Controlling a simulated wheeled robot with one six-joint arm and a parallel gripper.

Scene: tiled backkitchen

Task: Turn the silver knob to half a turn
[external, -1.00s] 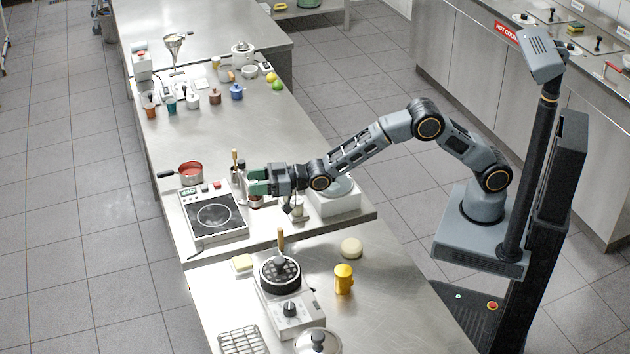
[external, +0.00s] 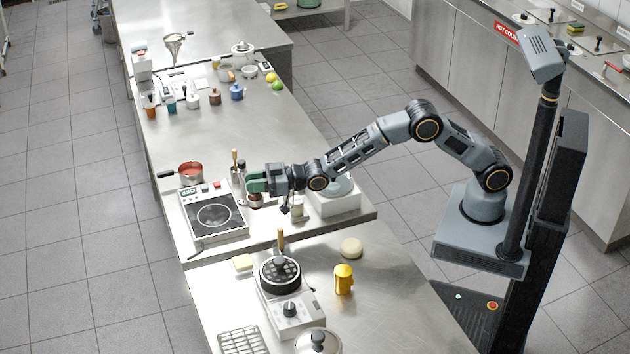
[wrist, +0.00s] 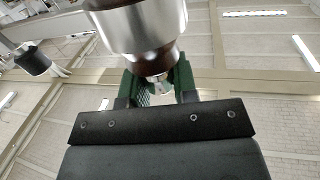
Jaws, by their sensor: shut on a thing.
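My gripper (external: 257,184), with green fingers, is at the near end of the far counter, right of the hotplate. In the wrist view its fingers (wrist: 158,86) are closed around a small silver knob (wrist: 157,80). The knob sits at the end of a silver cylinder with dark brown bands (wrist: 145,25), which fills the top middle of that view. In the external view a small part of this body (external: 256,201) shows just below the fingers. The fingers hide most of the knob, and I cannot read its angle.
The hotplate (external: 213,215) and a red-filled pan (external: 191,171) stand left of my gripper. A silver container with a wooden-handled tool (external: 237,170) is close behind it. A white box-shaped appliance (external: 336,200) stands to the right, under my arm. The counter farther back has clear room.

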